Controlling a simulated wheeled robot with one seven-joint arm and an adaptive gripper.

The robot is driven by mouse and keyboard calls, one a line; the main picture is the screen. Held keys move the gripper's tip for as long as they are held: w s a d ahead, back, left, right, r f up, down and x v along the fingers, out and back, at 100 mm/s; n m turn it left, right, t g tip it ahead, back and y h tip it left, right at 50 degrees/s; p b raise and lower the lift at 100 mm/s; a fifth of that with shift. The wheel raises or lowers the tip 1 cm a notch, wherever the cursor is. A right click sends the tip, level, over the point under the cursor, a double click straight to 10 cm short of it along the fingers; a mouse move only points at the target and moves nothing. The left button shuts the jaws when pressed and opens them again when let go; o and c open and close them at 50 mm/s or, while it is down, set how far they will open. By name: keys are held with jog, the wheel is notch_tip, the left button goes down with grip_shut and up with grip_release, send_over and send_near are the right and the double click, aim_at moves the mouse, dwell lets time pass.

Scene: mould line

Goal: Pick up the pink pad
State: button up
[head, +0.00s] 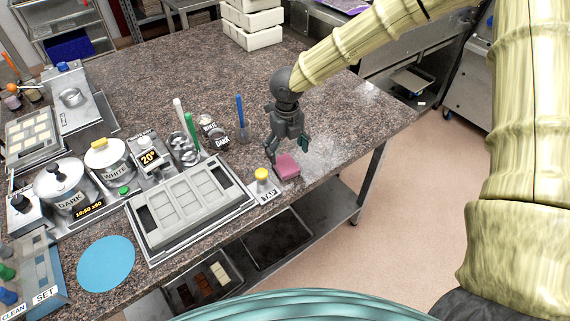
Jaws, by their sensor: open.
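The pink pad (287,167) is a small block lying on the brown granite worktop (330,115), near its front right edge. My gripper (286,154) points down at it from above, with its dark fingers apart. One finger is at the pad's left side and the other is up and to the right of it. Whether either finger touches the pad cannot be told. The pad's top and front show.
A yellow-topped knob with a label (262,175) stands just left of the pad. The metal mould tray (190,205) lies further left. Blue, green and white upright tools (239,118) stand behind. White boxes (252,22) are stacked at the back. The worktop right of my gripper is clear.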

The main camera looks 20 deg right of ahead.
aim_at(286, 164)
jog(key=shift+s+a+f+p, duration=0.1)
jog(key=shift+f+p, duration=0.5)
jog(key=shift+f, duration=0.45)
jog(key=shift+s+a+f+p, duration=0.1)
jog(key=shift+f+p, duration=0.45)
jog(key=shift+f, duration=1.2)
jog(key=c, duration=1)
